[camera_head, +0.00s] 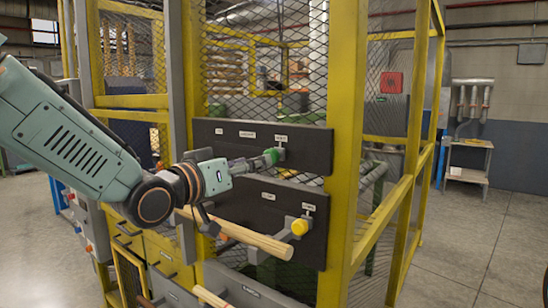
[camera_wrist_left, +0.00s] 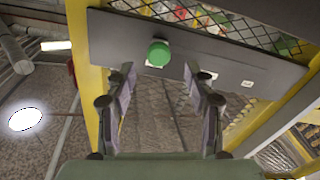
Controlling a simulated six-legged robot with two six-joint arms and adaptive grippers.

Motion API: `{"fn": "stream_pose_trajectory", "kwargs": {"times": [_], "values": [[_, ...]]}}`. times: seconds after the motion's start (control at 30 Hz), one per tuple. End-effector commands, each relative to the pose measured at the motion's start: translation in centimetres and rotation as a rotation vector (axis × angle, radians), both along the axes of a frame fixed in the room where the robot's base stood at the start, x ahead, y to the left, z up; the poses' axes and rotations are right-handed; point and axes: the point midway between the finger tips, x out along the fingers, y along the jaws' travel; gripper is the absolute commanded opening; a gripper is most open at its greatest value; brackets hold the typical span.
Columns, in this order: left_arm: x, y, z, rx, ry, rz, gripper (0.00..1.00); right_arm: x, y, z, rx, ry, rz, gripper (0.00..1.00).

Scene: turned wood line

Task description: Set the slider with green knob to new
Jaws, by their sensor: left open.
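The label words are too small to read. My left gripper (camera_head: 258,162) reaches in from the left, its fingertips close to the knob. In the left wrist view, the round green knob (camera_wrist_left: 158,53) shows ahead between the two spread fingers (camera_wrist_left: 160,78), which are open and empty. Whether a finger touches it I cannot tell. The slider's track is mostly hidden by my gripper. My right gripper is not in view.
A second dark panel (camera_head: 255,209) below carries a yellow knob (camera_head: 299,227). A wooden rod (camera_head: 250,238) sticks out under my left wrist. Yellow posts (camera_head: 343,130) and wire mesh (camera_head: 300,55) frame the panels. Open floor (camera_head: 480,240) lies to the right.

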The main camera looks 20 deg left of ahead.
Motion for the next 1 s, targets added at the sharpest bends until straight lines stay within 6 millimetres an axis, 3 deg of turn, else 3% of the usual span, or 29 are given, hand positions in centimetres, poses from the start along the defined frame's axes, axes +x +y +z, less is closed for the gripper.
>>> {"fn": "stream_pose_trajectory", "kwargs": {"times": [0.17,0.6,1.0], "values": [[0.9,-0.3,0.0,-0.010,0.006,0.001,0.54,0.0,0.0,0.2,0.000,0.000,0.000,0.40],[6.8,-2.4,0.0,-0.011,0.005,0.000,0.54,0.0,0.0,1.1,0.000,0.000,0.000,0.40],[7.7,-2.8,0.0,-0.013,0.005,-0.001,0.54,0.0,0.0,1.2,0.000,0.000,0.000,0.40]]}}
